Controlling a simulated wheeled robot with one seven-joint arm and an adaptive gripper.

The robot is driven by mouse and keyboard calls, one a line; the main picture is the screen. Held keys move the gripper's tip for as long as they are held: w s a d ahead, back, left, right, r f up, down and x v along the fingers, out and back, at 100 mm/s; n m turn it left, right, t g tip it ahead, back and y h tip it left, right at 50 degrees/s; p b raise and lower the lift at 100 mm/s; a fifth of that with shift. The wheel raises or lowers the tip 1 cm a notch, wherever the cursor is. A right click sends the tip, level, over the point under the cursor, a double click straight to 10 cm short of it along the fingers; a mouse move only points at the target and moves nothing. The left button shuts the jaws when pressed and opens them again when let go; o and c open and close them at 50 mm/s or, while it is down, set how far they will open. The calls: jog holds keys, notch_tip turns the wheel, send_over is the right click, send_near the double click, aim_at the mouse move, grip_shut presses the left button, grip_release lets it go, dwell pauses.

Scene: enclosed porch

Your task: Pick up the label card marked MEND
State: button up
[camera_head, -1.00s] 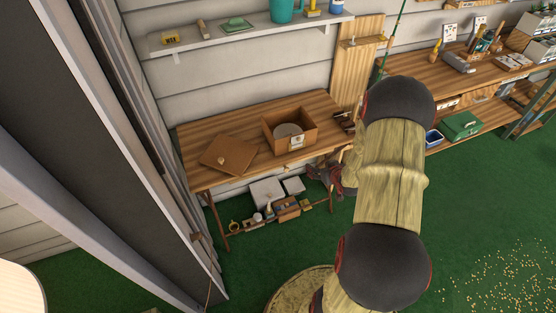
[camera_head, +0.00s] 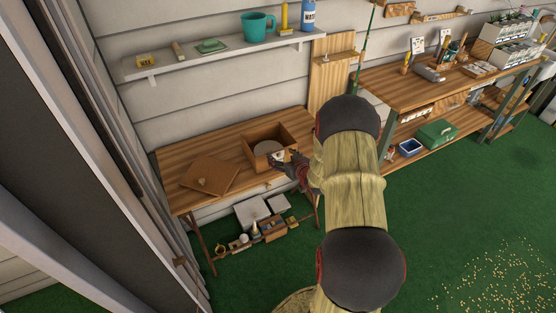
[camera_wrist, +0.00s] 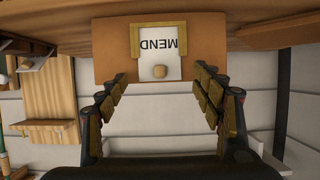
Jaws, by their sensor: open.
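The MEND label card (camera_wrist: 158,45) is white with black letters and shows upside down in the wrist view. In the head view my gripper (camera_head: 290,161) is at the box's front right.
A brown square lid with a knob (camera_head: 209,177) lies on the table (camera_head: 170,160) left of the box. A workbench (camera_head: 420,88) stands at right.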

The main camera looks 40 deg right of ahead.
jog(key=shift+w, duration=0.25)
jog(key=shift+c, duration=0.9)
jog(key=c, duration=0.7)
